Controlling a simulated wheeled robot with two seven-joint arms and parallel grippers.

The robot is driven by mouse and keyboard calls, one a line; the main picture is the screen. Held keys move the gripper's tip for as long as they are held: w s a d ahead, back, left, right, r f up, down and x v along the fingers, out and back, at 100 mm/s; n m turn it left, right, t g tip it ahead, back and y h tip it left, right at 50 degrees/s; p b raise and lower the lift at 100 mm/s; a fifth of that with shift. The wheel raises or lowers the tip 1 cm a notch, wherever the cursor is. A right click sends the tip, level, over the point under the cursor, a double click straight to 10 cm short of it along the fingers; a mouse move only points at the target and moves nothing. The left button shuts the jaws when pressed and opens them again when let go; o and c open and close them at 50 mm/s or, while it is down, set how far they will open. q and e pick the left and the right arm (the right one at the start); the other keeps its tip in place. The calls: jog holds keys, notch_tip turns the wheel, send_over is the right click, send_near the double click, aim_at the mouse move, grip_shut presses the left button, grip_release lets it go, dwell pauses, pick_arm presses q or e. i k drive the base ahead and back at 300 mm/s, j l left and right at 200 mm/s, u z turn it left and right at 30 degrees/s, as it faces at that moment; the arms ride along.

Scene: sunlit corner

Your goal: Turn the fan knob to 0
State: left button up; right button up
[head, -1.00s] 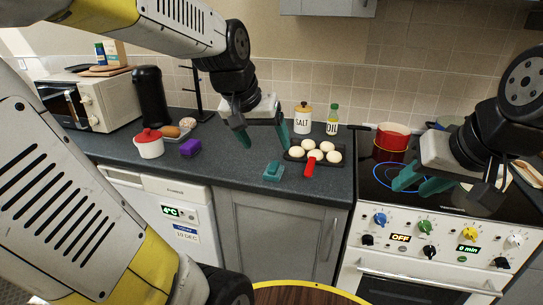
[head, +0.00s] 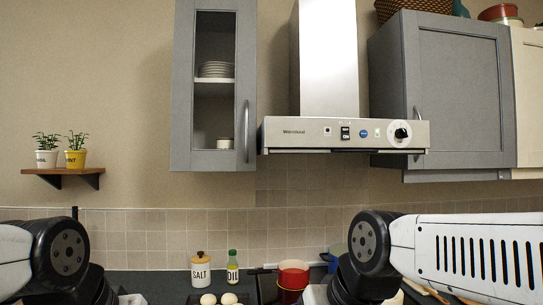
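The fan knob (head: 401,133) is a round black knob with a white mark, on a white dial at the right end of the range hood's front panel (head: 300,134). The dial's figures are too small to read, so I cannot tell its setting. My two arms show only along the bottom of the head view, the left wrist at the left and the right wrist at the right. Both wrists are well below the hood and apart from the knob. The fingers of both grippers are below the picture's edge.
A grey glass-door cabinet (head: 184,90) hangs left of the hood and a grey cabinet (head: 463,92) hangs right of it. Below stand a salt jar (head: 201,272), an oil bottle (head: 232,268) and a red pot (head: 293,274). The space before the hood panel is clear.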

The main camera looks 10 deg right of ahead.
aim_at(400, 133)
jog(key=z, duration=1.35)
